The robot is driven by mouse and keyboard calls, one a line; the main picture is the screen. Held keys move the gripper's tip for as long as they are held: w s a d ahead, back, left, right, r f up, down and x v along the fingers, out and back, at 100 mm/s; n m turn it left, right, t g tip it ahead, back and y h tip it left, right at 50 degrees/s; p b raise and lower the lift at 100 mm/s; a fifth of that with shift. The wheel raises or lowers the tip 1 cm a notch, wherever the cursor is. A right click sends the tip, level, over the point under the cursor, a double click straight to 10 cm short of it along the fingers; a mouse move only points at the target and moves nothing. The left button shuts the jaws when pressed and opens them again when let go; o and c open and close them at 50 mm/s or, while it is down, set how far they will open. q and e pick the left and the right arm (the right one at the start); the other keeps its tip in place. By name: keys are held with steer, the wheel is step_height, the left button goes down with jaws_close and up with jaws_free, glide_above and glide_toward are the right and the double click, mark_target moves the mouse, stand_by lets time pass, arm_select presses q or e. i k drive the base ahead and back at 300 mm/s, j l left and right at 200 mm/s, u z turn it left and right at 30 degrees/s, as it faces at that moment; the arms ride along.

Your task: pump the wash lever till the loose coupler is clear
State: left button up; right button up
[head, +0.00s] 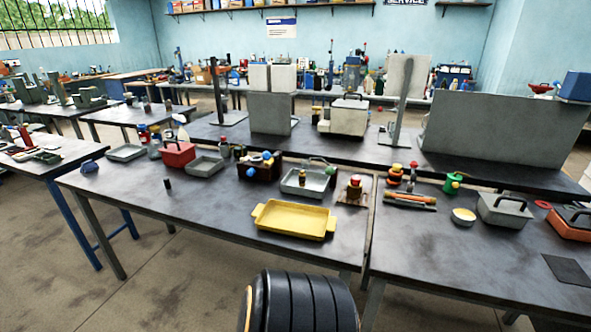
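Neither of my grippers shows in the head view. A grey tray (291,189) stands on the middle workbench, with a small dark and yellow upright piece (302,177) in it; I cannot tell whether that is the coupler. A small black cylinder (167,183) stands alone on the bench's left part. A small red-topped fitting (354,186) sits on a brown base right of the grey tray. A dark brown box with blue round parts (259,170) stands left of the tray. No wash lever can be made out for certain.
A yellow tray (291,221) lies empty near the bench's front edge. A red box (178,153) and shallow grey trays (126,153) stand at left. The right bench (440,255) holds a grey lidded box (503,209) and a green can (453,183).

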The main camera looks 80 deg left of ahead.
mark_target(330, 171)
steer(key=u, duration=2.45)
